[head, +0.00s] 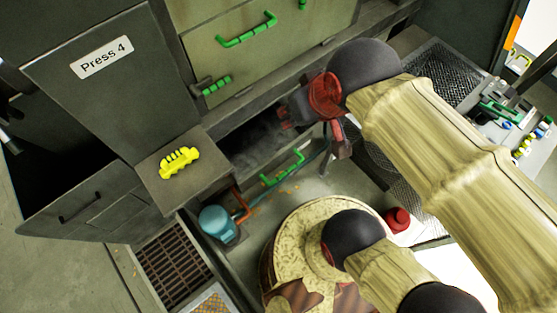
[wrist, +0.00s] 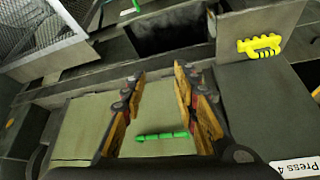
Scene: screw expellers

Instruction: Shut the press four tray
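The Press 4 label (head: 100,57) is on a dark grey housing at upper left in the head view; in the wrist view the label (wrist: 297,168) is at lower right. Beside it, a grey block (head: 150,185) bears a bright yellow ribbed handle (head: 179,163), which also shows in the wrist view (wrist: 260,45). I cannot tell for sure which part is the press four tray. My gripper (wrist: 160,105) is open and empty. A green panel with a green handle (wrist: 161,136) shows between its fingers, apparently apart from them.
A dark recess (head: 258,140) lies below the green drawer front (head: 260,60). A grey front with a black handle (head: 80,205) is at lower left. A blue container (head: 218,223), a red cap (head: 397,219) and a floor grate (head: 178,262) are below.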

